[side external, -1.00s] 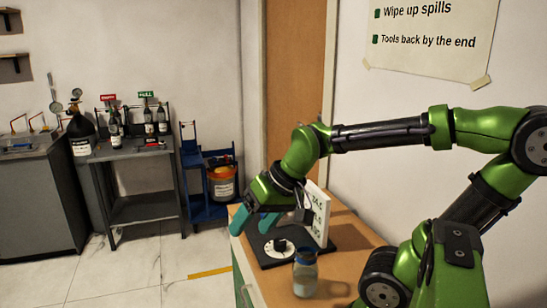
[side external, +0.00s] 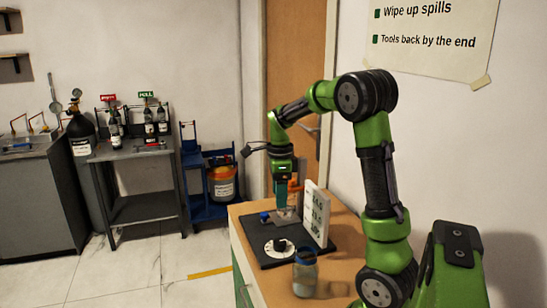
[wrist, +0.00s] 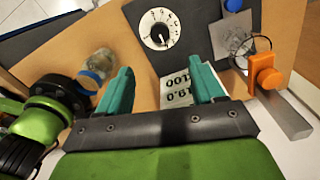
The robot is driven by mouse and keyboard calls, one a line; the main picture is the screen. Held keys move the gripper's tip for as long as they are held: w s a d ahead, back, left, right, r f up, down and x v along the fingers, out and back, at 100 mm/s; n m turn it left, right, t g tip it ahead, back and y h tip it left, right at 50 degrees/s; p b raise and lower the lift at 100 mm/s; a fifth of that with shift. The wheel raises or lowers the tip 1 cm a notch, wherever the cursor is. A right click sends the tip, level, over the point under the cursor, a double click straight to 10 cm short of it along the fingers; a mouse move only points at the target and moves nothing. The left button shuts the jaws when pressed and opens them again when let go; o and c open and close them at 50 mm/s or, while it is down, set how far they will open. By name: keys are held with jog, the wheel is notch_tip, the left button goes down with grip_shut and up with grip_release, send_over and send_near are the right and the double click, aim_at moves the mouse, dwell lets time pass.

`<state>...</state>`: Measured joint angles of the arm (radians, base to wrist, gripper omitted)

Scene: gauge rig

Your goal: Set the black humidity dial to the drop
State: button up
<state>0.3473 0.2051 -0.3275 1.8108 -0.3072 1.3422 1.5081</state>
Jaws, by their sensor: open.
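The black humidity dial (side external: 279,246) is a black knob on a round white marked face, set in a dark base plate (side external: 262,258). It also shows in the wrist view (wrist: 158,30), near the top middle; its marks are too small to read, and I cannot make out a drop. My gripper (side external: 281,206) points down behind the dial, over the far part of the plate, apart from the knob. In the wrist view its teal fingers are spread and empty (wrist: 165,72).
A white display board (side external: 320,207) stands right of the dial. A blue-lidded jar (side external: 305,274) stands in front. A blue knob (side external: 265,216) is at the plate's far left. An orange clamp (wrist: 265,72) on a grey bar lies close to my right finger.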

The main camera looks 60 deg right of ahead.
aim_at(279, 241)
notch_tip(279, 241, down, 16)
jog(key=shift+r, duration=0.25)
jog(key=c, duration=1.1)
jog(key=shift+o, duration=0.2)
